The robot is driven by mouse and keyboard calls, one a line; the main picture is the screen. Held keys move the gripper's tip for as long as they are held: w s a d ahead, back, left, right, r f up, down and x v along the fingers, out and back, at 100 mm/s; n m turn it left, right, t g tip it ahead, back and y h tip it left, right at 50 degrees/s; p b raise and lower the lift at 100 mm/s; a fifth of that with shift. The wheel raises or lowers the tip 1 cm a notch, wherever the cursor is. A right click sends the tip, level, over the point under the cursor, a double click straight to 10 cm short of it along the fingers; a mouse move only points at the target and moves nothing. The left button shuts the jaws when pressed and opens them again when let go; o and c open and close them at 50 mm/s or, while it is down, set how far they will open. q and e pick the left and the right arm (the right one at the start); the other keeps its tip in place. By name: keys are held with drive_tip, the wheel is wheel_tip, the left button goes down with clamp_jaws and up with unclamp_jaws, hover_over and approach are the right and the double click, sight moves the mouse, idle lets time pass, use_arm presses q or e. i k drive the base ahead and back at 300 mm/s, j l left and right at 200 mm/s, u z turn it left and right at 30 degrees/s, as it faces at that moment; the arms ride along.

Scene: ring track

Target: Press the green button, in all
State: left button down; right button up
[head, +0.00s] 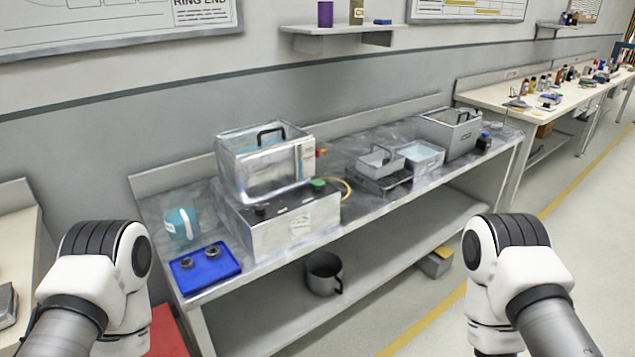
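A green button (318,184) sits on the top right edge of a grey metal box (285,230) on the workbench. A clear-walled bath with a black handle (265,155) stands on the same box, behind and left of the button. My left arm shows at the lower left and my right arm at the lower right, both in front of the bench and apart from the button. Neither gripper shows in the head view; I see only arm links.
The bench (355,205) also holds a blue tray (205,270) with two dark rings, a teal roll (182,225), small metal trays (380,165) and a grey bin (450,132). A dark mug (323,273) stands on the lower shelf.

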sight(319, 184)
drive_tip(key=i+j, duration=0.5)
drive_tip(key=i, duration=0.15)
drive_tip(key=i+j+z, duration=0.1)
drive_tip(key=i+j, duration=0.35)
drive_tip(key=i, duration=0.15)
